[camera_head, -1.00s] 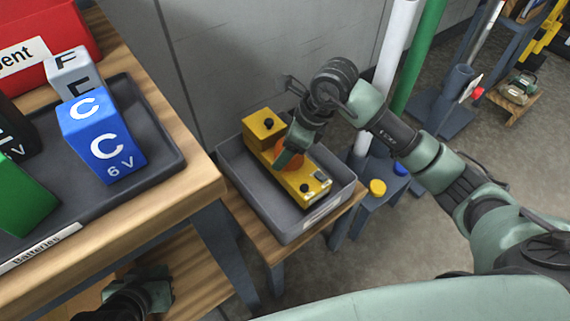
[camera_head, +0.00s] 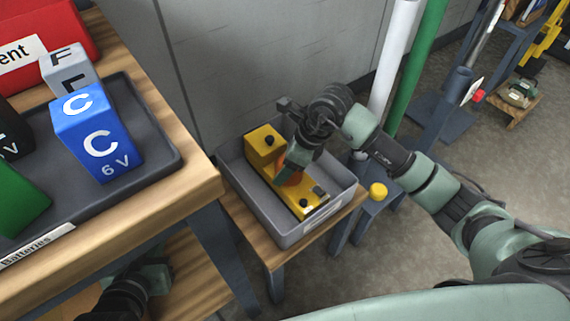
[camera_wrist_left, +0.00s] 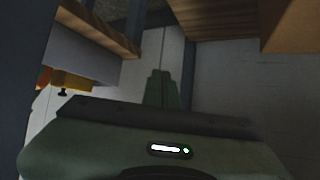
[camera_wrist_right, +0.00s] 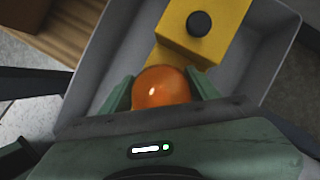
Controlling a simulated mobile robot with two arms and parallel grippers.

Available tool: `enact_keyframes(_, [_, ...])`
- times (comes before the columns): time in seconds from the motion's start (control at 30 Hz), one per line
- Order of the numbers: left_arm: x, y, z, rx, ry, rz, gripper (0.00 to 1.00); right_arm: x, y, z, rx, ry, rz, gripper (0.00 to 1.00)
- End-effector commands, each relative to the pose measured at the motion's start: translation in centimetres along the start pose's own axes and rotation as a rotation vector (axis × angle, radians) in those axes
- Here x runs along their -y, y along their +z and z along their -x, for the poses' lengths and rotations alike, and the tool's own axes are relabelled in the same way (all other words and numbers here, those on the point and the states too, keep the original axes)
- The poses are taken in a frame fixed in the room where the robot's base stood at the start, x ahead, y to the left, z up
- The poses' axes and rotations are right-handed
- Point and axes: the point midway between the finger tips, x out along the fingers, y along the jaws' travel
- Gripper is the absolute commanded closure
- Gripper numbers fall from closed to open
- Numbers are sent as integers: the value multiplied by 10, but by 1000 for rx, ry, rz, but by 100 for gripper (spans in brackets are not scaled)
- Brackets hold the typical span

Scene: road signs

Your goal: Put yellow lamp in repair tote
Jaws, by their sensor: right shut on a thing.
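The yellow lamp (camera_head: 262,146), a long yellow body with black knobs and an orange dome, is within the outline of the grey tote (camera_head: 288,238). My right gripper (camera_head: 290,174) reaches in from above and is shut on the lamp's orange dome. In the right wrist view the orange dome (camera_wrist_right: 160,88) sits between the two fingers. I cannot tell whether the lamp touches the tote floor. My left gripper (camera_wrist_left: 160,88) is shut and empty, low beside the workbench. The lamp's yellow part (camera_wrist_left: 72,80) shows past the tote rim in the left wrist view.
The tote stands on a low wooden stand (camera_head: 258,244) against the grey wall. At left, a workbench holds a dark battery tray (camera_head: 165,158) with a blue block (camera_head: 98,140) and other blocks. White and green poles stand behind my right arm.

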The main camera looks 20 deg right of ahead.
Motion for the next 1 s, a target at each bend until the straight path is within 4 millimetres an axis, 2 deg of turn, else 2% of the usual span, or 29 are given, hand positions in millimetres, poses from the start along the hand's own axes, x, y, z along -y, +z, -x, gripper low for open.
enact_keyframes(0.13, [-1, -4, -1, -18, 1, 0, 100, 1, 1, 0, 4, -3, 1, 100])
enact_keyframes(0.17, [-1, -4, -1, -21, 1, 0, 100, 0, -1, -1, 0, 0, 0, 37])
enact_keyframes(0.23, [-1, -4, -1, -21, 1, 0, 100, 0, 0, -1, 0, 0, 0, 18])
enact_keyframes(0.6, [-1, -1, 0, 1, 1, 0, 100, 0, 1, 2, 0, -1, 0, 18])
enact_keyframes(0.77, [3, 26, 9, 135, -7, 2, 100, 2, 1, 25, 1, -4, 1, 18])
enact_keyframes(1.0, [10, 77, 34, 392, -21, 8, 100, 2, 1, 75, 0, -5, 2, 18])
